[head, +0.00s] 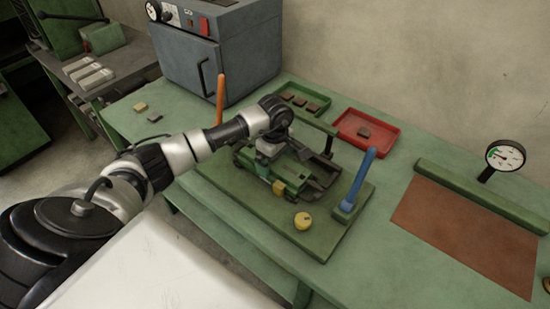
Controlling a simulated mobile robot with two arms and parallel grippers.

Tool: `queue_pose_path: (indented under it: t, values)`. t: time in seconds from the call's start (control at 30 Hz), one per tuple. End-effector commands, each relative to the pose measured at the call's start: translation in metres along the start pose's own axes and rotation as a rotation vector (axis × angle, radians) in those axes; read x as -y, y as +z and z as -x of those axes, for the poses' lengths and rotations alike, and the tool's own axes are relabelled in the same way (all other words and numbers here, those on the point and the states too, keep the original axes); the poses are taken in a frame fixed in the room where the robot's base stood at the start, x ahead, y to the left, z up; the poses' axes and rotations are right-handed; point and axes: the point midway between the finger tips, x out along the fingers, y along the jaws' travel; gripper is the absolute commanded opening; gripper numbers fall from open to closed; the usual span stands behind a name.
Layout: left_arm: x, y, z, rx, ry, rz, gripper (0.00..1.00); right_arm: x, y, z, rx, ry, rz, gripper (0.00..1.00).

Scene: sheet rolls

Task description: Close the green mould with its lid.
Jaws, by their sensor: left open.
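The green mould (257,166) sits on a green base board (318,240) on the bench. Dark metal parts show at its right side, and a green bar stands behind it. I cannot tell clearly which part is the lid. A yellow block (279,188) is at the mould's front edge. My left gripper (268,155) points down over the left part of the mould. It is open; its fingertips are small and partly hidden, so contact cannot be told. My right gripper is not in view.
An orange upright handle (220,99) and a blue one (360,178) flank the mould. A yellow knob (303,221) is in front. Behind are a green tray (322,112), a red tray (402,138) and a grey oven (215,55). A brown mat (465,235) and a gauge (505,156) are right.

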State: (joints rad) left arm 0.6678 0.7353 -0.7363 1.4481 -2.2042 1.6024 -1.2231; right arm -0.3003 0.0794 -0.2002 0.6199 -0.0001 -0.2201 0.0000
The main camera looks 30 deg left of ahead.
Motion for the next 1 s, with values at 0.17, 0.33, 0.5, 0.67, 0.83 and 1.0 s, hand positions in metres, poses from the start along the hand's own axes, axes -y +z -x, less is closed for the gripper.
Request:
queue_pose_path:
  t: [0.17,0.33,0.5,0.67,0.83,1.0]
  values:
    - [0.001,0.0,-0.002,-0.001,-0.005,0.0,1.0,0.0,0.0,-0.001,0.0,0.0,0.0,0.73]
    - [0.0,-0.001,0.014,-0.001,0.0,-0.001,1.0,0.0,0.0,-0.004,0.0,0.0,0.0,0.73]
    - [-0.001,-0.001,0.049,-0.002,0.004,-0.001,1.0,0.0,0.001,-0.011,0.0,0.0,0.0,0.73]
    - [-0.001,-0.001,0.08,-0.002,0.003,0.0,1.0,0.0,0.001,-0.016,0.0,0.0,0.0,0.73]
    - [0.0,0.0,0.101,-0.001,0.001,0.0,1.0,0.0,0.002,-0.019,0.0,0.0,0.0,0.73]
    - [0.0,0.0,0.108,0.0,-0.001,0.0,1.0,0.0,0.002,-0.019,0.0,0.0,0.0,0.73]
